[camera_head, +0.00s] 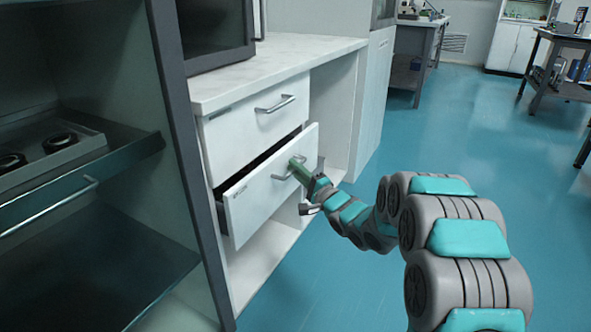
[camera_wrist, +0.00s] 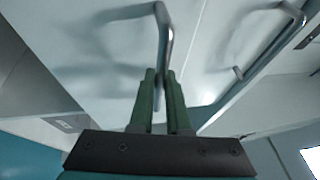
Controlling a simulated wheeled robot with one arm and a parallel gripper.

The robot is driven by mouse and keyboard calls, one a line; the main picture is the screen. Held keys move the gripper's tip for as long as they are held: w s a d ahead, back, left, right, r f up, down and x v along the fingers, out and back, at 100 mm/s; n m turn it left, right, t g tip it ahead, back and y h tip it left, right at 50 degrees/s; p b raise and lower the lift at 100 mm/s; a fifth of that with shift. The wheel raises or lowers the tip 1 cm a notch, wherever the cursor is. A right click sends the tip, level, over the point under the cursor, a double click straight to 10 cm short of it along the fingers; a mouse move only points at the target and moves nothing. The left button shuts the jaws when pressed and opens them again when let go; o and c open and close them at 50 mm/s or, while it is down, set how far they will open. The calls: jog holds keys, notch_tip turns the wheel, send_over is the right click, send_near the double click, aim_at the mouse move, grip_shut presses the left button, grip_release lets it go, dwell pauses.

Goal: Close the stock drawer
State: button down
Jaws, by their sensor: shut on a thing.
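The stock drawer (camera_head: 254,204) is the lower of two white drawers under a white counter. It stands part-way out, with a dark gap above its front. Its front also shows in the wrist view (camera_wrist: 100,35). My gripper (camera_head: 297,166) is at the drawer's metal bar handle (camera_head: 283,175). In the wrist view my gripper's green fingers (camera_wrist: 160,82) are shut on the handle (camera_wrist: 165,35), one on each side of the bar. The inside of the drawer is hidden.
The upper drawer (camera_head: 255,120) is shut. A dark-framed cabinet (camera_head: 178,120) with a pulled-out shelf (camera_head: 125,158) stands close on the left. Open blue floor (camera_head: 440,150) lies to the right, with tables (camera_head: 560,75) farther back.

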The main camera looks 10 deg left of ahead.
aim_at(283, 166)
jog(key=shift+f, duration=0.1)
jog(key=a+p, duration=0.1)
jog(key=a, duration=0.1)
jog(key=w+a+p, duration=0.1)
jog(key=a, duration=0.1)
jog(key=shift+w, duration=0.15)
jog(key=c, duration=0.9)
grip_release()
jog(key=shift+a, duration=0.15)
